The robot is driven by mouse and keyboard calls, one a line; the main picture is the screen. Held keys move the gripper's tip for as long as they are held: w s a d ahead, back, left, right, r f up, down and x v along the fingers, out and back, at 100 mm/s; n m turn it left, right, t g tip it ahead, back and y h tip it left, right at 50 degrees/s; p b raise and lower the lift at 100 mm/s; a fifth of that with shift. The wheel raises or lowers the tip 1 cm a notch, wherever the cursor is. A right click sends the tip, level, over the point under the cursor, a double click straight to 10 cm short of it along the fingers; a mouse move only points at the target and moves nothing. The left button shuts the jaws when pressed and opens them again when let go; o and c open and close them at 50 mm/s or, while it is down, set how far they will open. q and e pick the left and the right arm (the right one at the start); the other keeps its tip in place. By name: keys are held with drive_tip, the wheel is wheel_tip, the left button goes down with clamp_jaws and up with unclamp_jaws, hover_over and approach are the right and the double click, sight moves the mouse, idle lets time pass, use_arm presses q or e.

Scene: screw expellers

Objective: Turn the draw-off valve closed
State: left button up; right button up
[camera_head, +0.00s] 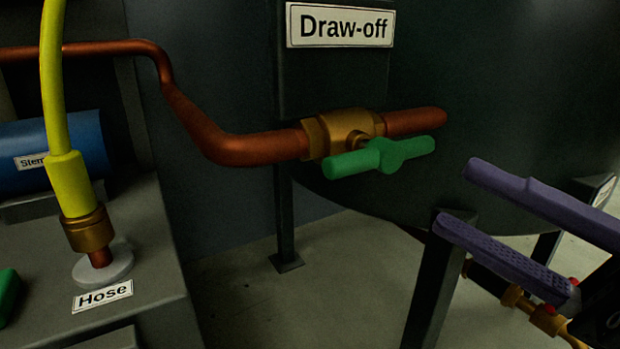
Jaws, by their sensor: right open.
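The draw-off valve is a brass body (342,132) on a copper pipe, below a white "Draw-off" sign (340,25). Its green handle (380,157) sits in front of the body and lies roughly along the pipe, tilted slightly up to the right. My right gripper (458,198) comes in from the lower right with two purple fingers spread apart. Nothing is between the fingers. The fingertips are to the right of and a little below the handle, apart from it in the picture. My left gripper is not in view.
A yellow hose (58,100) rises from a fitting on a grey block at the left, by a "Hose" label (103,296). A blue cylinder (60,150) lies behind it. A dark tank (500,80) stands behind the valve. The space between handle and fingers looks clear.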

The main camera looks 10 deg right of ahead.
sight(388, 161)
drive_tip(key=b+x, duration=0.2)
drive_tip(key=x, duration=0.7)
drive_tip(key=shift+c, duration=0.3)
drive_tip(key=shift+r, duration=0.1)
clamp_jaws()
